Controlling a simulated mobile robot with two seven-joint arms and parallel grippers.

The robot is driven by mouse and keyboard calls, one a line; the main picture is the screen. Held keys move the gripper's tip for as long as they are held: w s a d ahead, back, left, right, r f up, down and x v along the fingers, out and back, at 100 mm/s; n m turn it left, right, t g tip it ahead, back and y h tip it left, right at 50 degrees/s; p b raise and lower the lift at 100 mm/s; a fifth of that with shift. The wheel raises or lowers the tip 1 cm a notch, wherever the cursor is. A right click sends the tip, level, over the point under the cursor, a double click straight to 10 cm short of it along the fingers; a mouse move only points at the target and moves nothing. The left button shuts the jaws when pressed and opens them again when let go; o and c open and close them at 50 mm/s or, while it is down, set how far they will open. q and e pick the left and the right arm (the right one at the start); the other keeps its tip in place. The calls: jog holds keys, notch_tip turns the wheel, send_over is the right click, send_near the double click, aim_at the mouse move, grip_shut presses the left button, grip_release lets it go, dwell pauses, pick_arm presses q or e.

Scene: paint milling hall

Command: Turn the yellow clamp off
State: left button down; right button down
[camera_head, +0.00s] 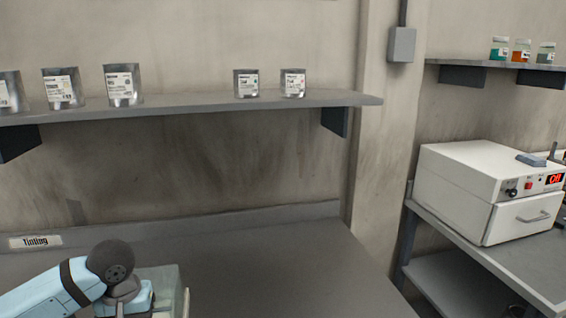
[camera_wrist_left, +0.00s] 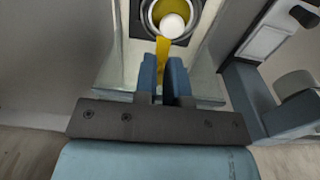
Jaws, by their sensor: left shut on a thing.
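A yellow interior and a white round piece (camera_wrist_left: 173,26) show in that opening. My left gripper (camera_wrist_left: 164,70) is shut on the yellow strip, which passes between its two blue fingers. In the head view my left arm comes in at the bottom left; its fingers and the clamp are hidden there. My right gripper is in neither view.
A translucent box (camera_head: 178,278) stands beside my left arm on the grey bench (camera_head: 270,265). The bench is clear to the right. A shelf (camera_head: 190,107) with several tins hangs above. A white machine (camera_head: 465,185) with a red "Off" display stands on a right-hand table.

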pick_arm(q)
jog(key=shift+s+d+f, duration=0.15)
jog(key=shift+s+f, duration=0.05)
jog(key=shift+f, duration=0.5)
jog(key=shift+s+d+b, duration=0.15)
jog(key=shift+b, duration=0.15)
jog(key=shift+w+r+p, duration=0.15)
jog(key=shift+r+p, duration=0.3)
jog(key=shift+r, duration=1.15)
jog(key=shift+w+r+p, duration=0.1)
jog(key=shift+r+p, duration=0.35)
jog(key=shift+r, duration=1.1)
